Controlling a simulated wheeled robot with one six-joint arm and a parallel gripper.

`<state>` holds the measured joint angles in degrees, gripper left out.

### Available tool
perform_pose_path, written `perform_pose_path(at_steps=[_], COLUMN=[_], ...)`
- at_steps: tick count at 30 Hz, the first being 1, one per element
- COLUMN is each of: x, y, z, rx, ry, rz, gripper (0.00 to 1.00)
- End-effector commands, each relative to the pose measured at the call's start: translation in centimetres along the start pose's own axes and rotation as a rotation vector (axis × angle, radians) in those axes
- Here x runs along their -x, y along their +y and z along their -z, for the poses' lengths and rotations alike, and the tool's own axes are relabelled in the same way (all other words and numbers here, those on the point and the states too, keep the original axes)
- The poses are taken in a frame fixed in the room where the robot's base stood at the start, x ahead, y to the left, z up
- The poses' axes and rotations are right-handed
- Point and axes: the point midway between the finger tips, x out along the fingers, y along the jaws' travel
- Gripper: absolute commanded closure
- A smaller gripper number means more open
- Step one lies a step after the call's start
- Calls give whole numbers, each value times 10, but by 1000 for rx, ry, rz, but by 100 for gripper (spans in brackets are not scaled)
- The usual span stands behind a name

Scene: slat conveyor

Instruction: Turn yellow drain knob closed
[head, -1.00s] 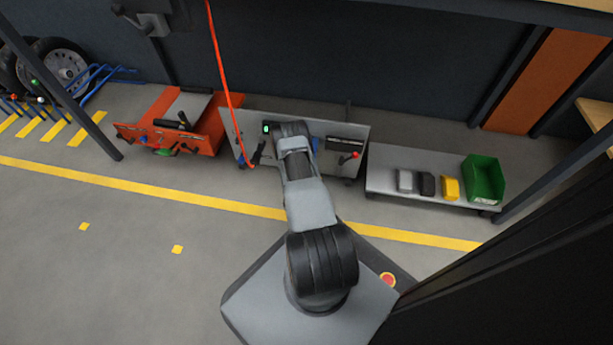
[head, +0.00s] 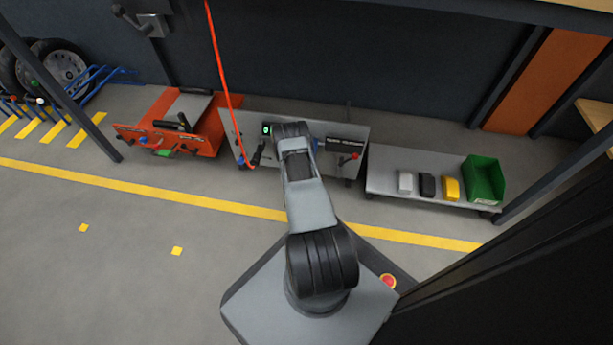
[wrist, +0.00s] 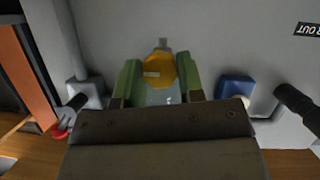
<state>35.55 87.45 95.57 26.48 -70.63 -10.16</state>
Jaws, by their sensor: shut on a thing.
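The yellow drain knob (wrist: 159,70) sits on the grey panel in the wrist view, a rounded knob with a pale mark on its face. A small grey tab is just above it. My gripper (wrist: 157,76) has its two green fingers on either side of the knob and is shut on it. In the head view the knob and my fingers are hidden behind my own arm, which reaches to the grey panel (head: 247,122).
In the wrist view a blue part (wrist: 236,88) is close to the right of my fingers, with a black handle (wrist: 297,106) farther right. A red-ended lever (wrist: 62,132) is at lower left. In the head view a green bin (head: 484,180) stands on the right bench.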

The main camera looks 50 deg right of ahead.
Motion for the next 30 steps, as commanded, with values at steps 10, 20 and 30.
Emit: perform_pose_path(at_steps=[10,20,30], x=[0,0,0], y=[2,1,1], z=[-2,-1,-1], rx=[-302,-369,-368], ry=[-1,-2,-1], rz=[124,154,153], gripper=[88,88,43])
